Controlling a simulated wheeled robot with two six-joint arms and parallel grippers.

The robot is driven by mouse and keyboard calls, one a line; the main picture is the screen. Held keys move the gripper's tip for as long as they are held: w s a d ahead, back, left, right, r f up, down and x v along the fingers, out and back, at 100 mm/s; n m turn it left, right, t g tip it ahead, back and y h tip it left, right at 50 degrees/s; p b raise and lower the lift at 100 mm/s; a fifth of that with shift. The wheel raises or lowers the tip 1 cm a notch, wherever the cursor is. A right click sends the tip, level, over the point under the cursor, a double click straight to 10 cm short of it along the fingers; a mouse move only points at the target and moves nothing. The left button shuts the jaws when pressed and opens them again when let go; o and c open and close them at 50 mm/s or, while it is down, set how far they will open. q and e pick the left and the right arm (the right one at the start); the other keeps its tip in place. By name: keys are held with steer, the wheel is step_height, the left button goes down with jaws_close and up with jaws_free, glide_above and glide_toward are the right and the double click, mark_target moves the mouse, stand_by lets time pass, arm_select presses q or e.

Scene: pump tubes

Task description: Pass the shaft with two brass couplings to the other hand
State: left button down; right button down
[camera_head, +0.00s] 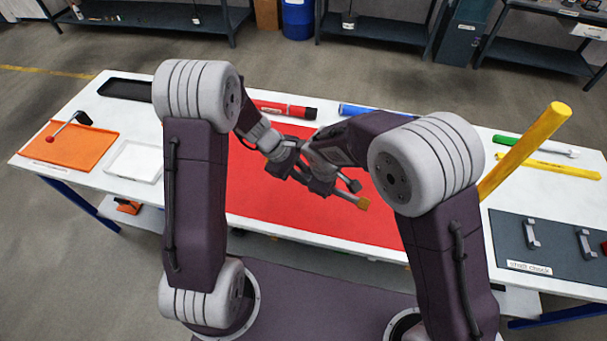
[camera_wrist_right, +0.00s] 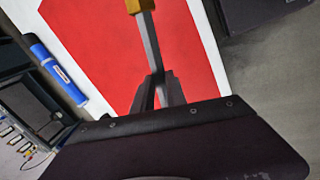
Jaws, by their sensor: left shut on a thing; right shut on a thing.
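The shaft (camera_wrist_right: 149,38) is a thin grey bar, and one brass coupling (camera_wrist_right: 140,6) shows at its upper end in the right wrist view. In the head view that brass end (camera_head: 363,203) sticks out to the lower right of the grippers, above the red mat. The other coupling is not visible. My left gripper (camera_head: 295,170) and my right gripper (camera_head: 338,186) are close together over the mat, both shut on the shaft. In the right wrist view the right fingers (camera_wrist_right: 158,88) close together at the shaft's lower end. The left grip is largely hidden.
The red mat (camera_head: 270,205) lies mid-table. An orange tray (camera_head: 75,148), a white tray (camera_head: 135,160) and a black tray (camera_head: 125,90) are left. A red tube (camera_head: 285,109) and blue tube (camera_head: 358,109) lie behind. A yellow bar (camera_head: 525,150) rises at right beside a dark clamp board (camera_head: 510,245).

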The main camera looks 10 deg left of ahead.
stand_by(0.9)
steer(key=c, duration=1.3)
jaws_free()
steer(key=shift+o, duration=0.2)
steer(key=d+v, duration=0.1)
steer(key=v, duration=1.1)
steer(key=s+d+f+m+g+y, duration=0.1)
steer(key=s+d+f+m, duration=0.3)
steer(key=f+m, duration=0.2)
steer(key=s+d+f+m, duration=0.1)
steer(key=d+m, duration=0.3)
steer(key=d, duration=0.5)
steer(key=s+d+f+m+g, duration=0.1)
steer(key=s+d+m, duration=0.3)
steer(key=d, duration=0.4)
steer(key=shift+s+d+m, duration=0.2)
steer(key=shift+d+m, duration=0.2)
steer(key=shift+m, duration=0.3)
steer(key=shift+f, duration=0.1)
